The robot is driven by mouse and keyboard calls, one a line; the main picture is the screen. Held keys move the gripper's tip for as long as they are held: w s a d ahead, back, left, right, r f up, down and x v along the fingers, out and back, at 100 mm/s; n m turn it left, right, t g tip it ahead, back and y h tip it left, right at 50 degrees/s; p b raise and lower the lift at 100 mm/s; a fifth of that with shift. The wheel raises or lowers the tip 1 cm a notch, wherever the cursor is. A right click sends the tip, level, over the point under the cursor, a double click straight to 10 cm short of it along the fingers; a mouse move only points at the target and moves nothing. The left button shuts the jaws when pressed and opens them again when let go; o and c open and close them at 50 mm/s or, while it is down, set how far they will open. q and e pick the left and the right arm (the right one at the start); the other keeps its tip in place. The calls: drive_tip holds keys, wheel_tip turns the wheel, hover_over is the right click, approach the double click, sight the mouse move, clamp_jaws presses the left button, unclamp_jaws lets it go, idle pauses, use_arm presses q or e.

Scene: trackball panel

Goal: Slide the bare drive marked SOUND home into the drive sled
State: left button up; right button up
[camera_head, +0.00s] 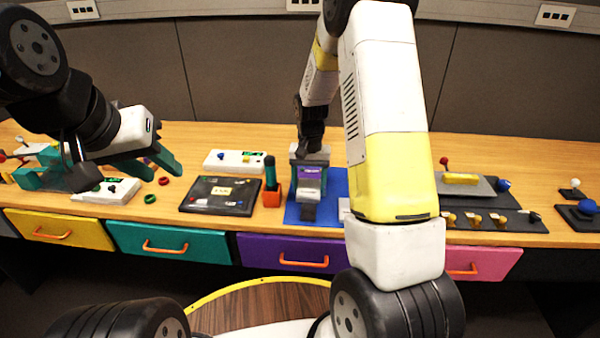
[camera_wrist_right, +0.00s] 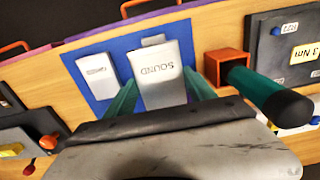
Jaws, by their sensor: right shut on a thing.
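The pale grey bare drive marked SOUND (camera_wrist_right: 160,75) is between the teal fingers of my right gripper (camera_head: 311,185), which is shut on it. In the head view the drive (camera_head: 310,192) is over the blue mat. A small grey piece, perhaps the drive sled (camera_wrist_right: 153,40), shows just past the drive's far end in the right wrist view; the drive hides the rest. I cannot tell whether they touch or how far the drive is in. My left gripper (camera_head: 162,168) is open and empty above the table at the left.
Another pale block (camera_wrist_right: 95,75) with a small unreadable label lies on the blue mat (camera_head: 333,182) beside the drive. An orange holder (camera_head: 271,197) with a teal-handled tool stands close by. A black panel (camera_head: 221,195) is further left. Drawers with orange handles line the table front.

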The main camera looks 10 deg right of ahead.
sight(310, 179)
drive_tip(key=shift+f, duration=0.1)
drive_tip(key=shift+f, duration=2.7)
drive_tip(key=shift+w+d, duration=0.2)
drive_tip(key=shift+w, duration=0.5)
drive_tip(key=shift+w+d, duration=0.25)
drive_tip(key=shift+w, duration=0.5)
drive_tip(key=shift+w+d, duration=0.2)
drive_tip(key=shift+w, duration=0.5)
idle(1.0)
drive_tip(key=o, duration=1.5)
drive_tip(key=shift+r, duration=3.45)
